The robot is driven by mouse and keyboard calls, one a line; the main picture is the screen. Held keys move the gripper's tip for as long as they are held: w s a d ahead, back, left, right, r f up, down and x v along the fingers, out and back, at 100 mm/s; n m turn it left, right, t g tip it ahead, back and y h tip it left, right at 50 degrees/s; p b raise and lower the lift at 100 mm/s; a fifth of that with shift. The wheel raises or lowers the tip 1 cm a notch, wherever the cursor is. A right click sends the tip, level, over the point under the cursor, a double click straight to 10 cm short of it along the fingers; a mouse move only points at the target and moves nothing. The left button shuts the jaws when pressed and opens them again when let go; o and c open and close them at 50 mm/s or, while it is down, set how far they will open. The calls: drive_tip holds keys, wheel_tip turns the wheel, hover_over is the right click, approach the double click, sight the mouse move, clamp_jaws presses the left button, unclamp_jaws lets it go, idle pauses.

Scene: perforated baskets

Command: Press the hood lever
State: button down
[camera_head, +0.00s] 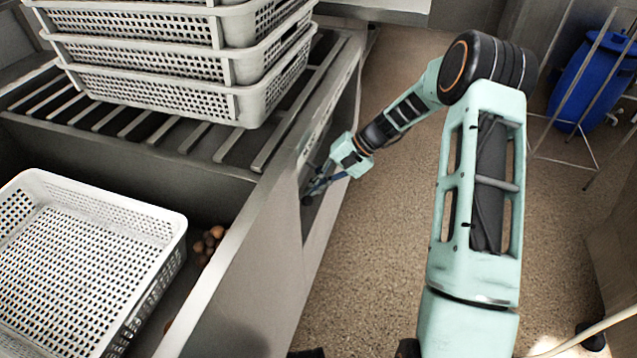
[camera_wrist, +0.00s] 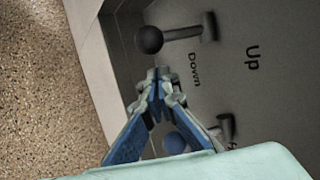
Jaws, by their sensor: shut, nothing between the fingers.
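Two levers are on the grey panel in the wrist view. The upper one has a black ball knob (camera_wrist: 149,40) on a short rod, close to the printed words "Up" and "Down". The lower one has a dark bluish knob (camera_wrist: 174,142), partly hidden behind my fingers. My gripper (camera_wrist: 157,80) is shut and empty, its blue fingers meeting just below the upper knob in the picture. I cannot tell whether they touch it. In the head view my gripper (camera_head: 312,189) is small beside the machine's side panel, with a dark knob (camera_head: 306,200) by it. Which lever is the hood's is not readable.
A stack of white perforated baskets (camera_head: 180,88) stands on the slatted rack (camera_head: 190,140). Another white basket (camera_head: 172,222) sits in the basin at left, with brown round items (camera_head: 208,242) beside it. A blue barrel (camera_head: 592,82) stands at right. Open floor (camera_head: 375,250) lies beside the machine.

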drive_tip(key=shift+s+r, duration=0.25)
drive_tip(key=shift+s, duration=0.2)
drive_tip(key=shift+s+r, duration=0.2)
drive_tip(key=shift+s, duration=0.25)
drive_tip(key=shift+r, duration=0.1)
drive_tip(key=shift+r+h+p, duration=0.15)
drive_tip(key=shift+h+p, duration=0.15)
drive_tip(key=shift+p, duration=0.1)
drive_tip(key=shift+d+r+h+p, duration=0.1)
drive_tip(key=shift+r+h+p, duration=0.25)
drive_tip(key=shift+p, duration=0.25)
drive_tip(key=shift+r+g+p, duration=0.2)
drive_tip(key=shift+g+p, duration=0.1)
drive_tip(key=shift+p, duration=0.05)
drive_tip(key=shift+s+a+r+p, duration=0.1)
drive_tip(key=shift+a+r+p, duration=0.1)
drive_tip(key=shift+r+p, duration=0.9)
drive_tip(key=shift+a+r, duration=0.25)
drive_tip(key=shift+r, duration=0.3)
drive_tip(key=shift+r+p, duration=0.1)
drive_tip(key=shift+p, duration=0.2)
